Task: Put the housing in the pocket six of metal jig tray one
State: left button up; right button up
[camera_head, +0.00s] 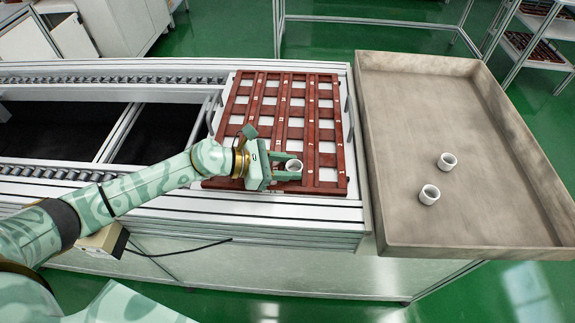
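A white ring-shaped housing (294,165) sits between the fingertips of my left gripper (287,167), which appears shut on it. The gripper is over the near part of the red-brown jig tray (330,186), a grid of pale pockets with small labels too small to read. I cannot tell whether the housing touches the tray or is held just above it. The gripper and wrist hide some near-left pockets. Two more white housings (447,161) and (429,194) stand in the grey bin at the right. My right gripper is not in view.
The jig tray lies on the right end of a conveyor (100,78) with rollers along its rails. The large grey bin (400,63) with raised walls stands right beside it and is mostly empty. Shelves (545,55) stand at the far right.

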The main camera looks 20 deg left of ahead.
pick_arm(q)
jog(key=shift+s, duration=0.1)
jog(key=shift+r, duration=0.3)
jog(key=p+v, duration=0.1)
jog(key=v, duration=1.1)
